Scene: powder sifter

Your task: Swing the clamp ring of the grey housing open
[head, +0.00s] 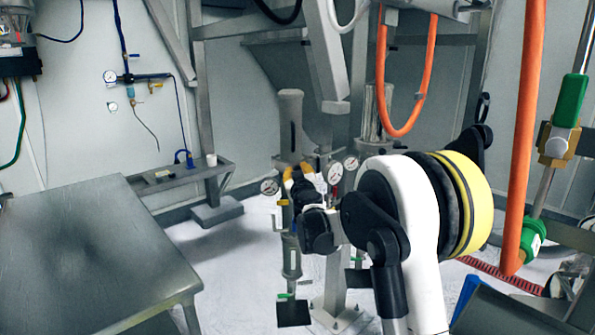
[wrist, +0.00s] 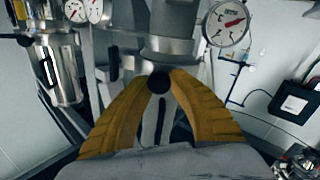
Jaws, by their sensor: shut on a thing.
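The grey housing shows in the wrist view as a metal cylinder (wrist: 170,18) just beyond my fingers. A wider metal band around its lower part looks like the clamp ring (wrist: 168,47). A round black knob (wrist: 159,82) lies below this band, between my two yellow fingertips. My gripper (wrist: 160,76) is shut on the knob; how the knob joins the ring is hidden. In the head view my gripper (head: 299,170) is at the foot of an upright grey cylinder (head: 291,115), and my arm hides much of that area.
Dial gauges (head: 333,172) surround the gripper closely; one gauge (wrist: 226,23) is right of the housing in the wrist view. A bare metal table (head: 90,250) stands at left. An orange hose (head: 525,130) hangs at right. The floor between table and stand is open.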

